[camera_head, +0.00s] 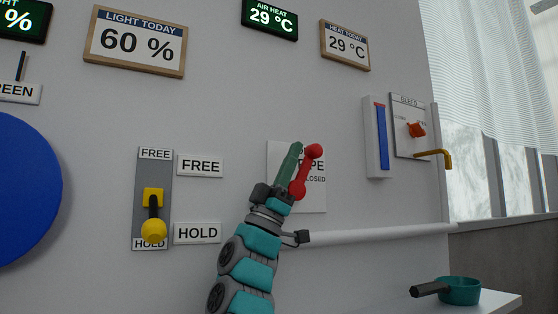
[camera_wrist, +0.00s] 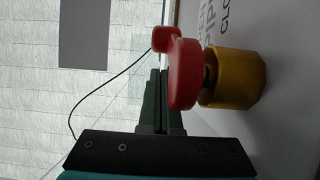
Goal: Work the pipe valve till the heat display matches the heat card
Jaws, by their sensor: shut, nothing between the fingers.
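The pipe valve has a red handle (camera_head: 305,172) with a round knob at its upper end; it stands tilted slightly right of upright. In the wrist view the red handle (camera_wrist: 183,80) sits on a brass-coloured hub (camera_wrist: 235,78). Its white plate (camera_head: 316,195) reads "CLOSED" at right; the rest is partly hidden by my arm. My gripper (camera_head: 297,147) is shut and empty, just left of the handle. Its fingers (camera_wrist: 160,76) lie close beside the handle; I cannot tell whether they touch. The heat display (camera_head: 269,16) reads 29 °C. The heat card (camera_head: 345,45) also reads 29 °C.
A yellow lever (camera_head: 153,218) on a FREE/HOLD plate points down at HOLD. A white pipe (camera_head: 380,235) runs along the wall. A teal pan (camera_head: 460,290) stands on a shelf.

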